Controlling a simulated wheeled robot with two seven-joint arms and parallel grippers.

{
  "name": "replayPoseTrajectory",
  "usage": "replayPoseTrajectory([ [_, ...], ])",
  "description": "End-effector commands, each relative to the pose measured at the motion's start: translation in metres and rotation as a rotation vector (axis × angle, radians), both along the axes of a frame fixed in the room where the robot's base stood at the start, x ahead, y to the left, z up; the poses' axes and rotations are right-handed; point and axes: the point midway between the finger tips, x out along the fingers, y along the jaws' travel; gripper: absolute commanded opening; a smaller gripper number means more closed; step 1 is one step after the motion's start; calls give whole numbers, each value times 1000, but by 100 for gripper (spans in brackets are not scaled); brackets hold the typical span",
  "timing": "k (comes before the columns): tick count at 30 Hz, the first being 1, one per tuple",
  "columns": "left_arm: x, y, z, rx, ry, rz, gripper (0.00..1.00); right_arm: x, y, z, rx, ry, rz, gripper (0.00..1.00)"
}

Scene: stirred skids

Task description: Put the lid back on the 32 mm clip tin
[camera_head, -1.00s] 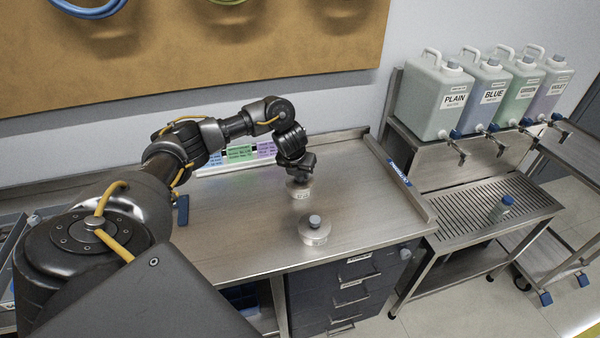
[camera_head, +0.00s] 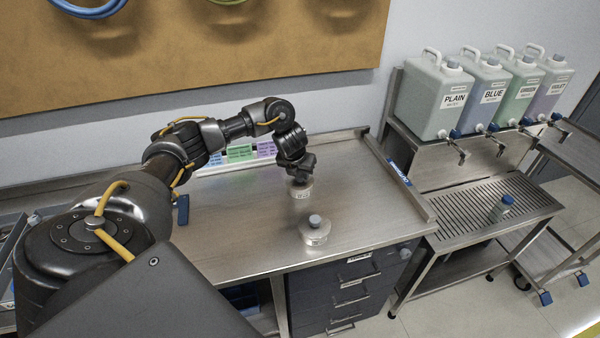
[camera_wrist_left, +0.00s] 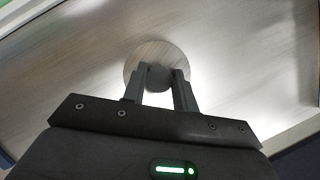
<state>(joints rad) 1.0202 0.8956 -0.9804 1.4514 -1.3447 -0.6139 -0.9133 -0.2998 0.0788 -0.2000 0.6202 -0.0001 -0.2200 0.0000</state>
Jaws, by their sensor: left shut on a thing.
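My left gripper (camera_head: 299,176) points down over the bench and is shut on the grey knob (camera_wrist_left: 157,77) of a round, pale metal lid (camera_wrist_left: 158,52). In the head view a small labelled tin (camera_head: 302,193) sits directly under the gripper. The gripper hides its top, so I cannot tell whether the lid rests on it or is just above. A second round tin (camera_head: 315,237), with a lid and grey knob (camera_head: 315,220), stands nearer the bench's front edge. The labels are too small to read. My right gripper is not in view.
The steel bench (camera_head: 235,225) is mostly clear around the tins. Coloured cards (camera_head: 240,154) stand along its back. A raised rail (camera_head: 400,180) edges its right side.

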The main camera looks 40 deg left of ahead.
Motion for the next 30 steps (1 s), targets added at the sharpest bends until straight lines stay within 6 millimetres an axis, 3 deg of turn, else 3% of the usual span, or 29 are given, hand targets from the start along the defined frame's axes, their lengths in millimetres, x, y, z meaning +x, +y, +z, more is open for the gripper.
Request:
replayPoseTrajectory([
  [23, 1, 0, 0, 0, 0, 0, 2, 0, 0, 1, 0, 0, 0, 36],
  [24, 1, 0, 0, 0, 0, 0, 30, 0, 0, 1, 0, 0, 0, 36],
  [30, 1, 0, 0, 0, 0, 0, 54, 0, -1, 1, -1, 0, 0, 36],
])
